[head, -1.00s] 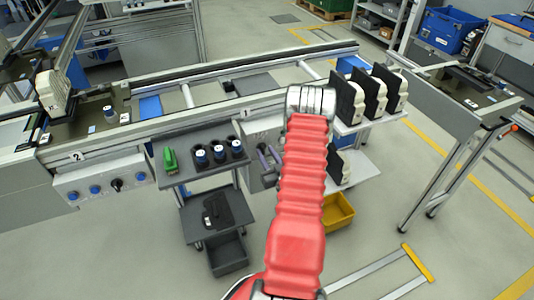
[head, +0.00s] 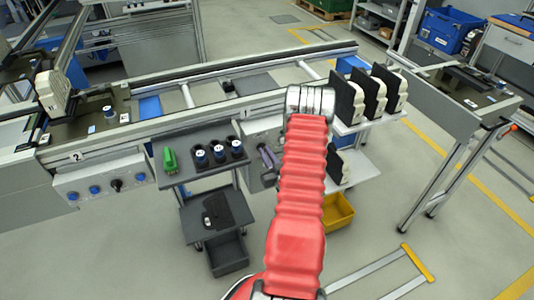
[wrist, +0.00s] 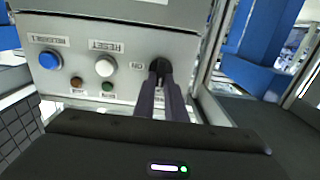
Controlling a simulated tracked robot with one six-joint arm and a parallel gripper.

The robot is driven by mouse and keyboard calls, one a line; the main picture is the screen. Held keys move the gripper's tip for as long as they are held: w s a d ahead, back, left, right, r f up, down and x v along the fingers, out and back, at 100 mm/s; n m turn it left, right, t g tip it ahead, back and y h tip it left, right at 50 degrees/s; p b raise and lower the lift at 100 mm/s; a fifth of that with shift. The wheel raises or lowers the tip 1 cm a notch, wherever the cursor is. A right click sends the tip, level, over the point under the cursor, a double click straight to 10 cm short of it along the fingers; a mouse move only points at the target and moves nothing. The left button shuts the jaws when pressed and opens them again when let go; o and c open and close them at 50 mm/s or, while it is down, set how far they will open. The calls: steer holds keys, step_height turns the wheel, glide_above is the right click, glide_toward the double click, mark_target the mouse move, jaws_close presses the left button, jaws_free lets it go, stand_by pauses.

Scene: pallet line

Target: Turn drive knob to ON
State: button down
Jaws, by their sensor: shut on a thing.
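A black drive knob (wrist: 160,66) sits on the grey control panel (wrist: 125,58) in the wrist view, right of a label that reads ON and appears upside down. My gripper (wrist: 162,80) reaches up to it with two slim dark purple fingers, shut on the knob. The fingertips cover part of the knob, so I cannot tell which way it points. In the head view my gripper (head: 267,158) shows left of my red arm, against the front of the conveyor. The knob cannot be made out there.
On the panel, a blue button (wrist: 49,60) and a white reset button (wrist: 105,66) are left of the knob, with small red and green lamps below. A dark cart (head: 205,160) with a green object and several blue-topped cylinders stands left of my gripper.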

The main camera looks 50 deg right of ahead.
steer(key=shift+s+d+m, duration=0.15)
steer(key=shift+m, duration=0.45)
steer(key=shift+s+d+f+m, duration=0.1)
steer(key=shift+d+f+m, duration=0.1)
steer(key=shift+m, duration=2.65)
steer(key=shift+s+d+f+m, duration=0.15)
steer(key=shift+m, duration=2.65)
steer(key=shift+s+d+f+m, duration=0.1)
steer(key=shift+d+f+m, duration=0.1)
steer(key=shift+m, duration=2.65)
steer(key=shift+a+f, duration=0.1)
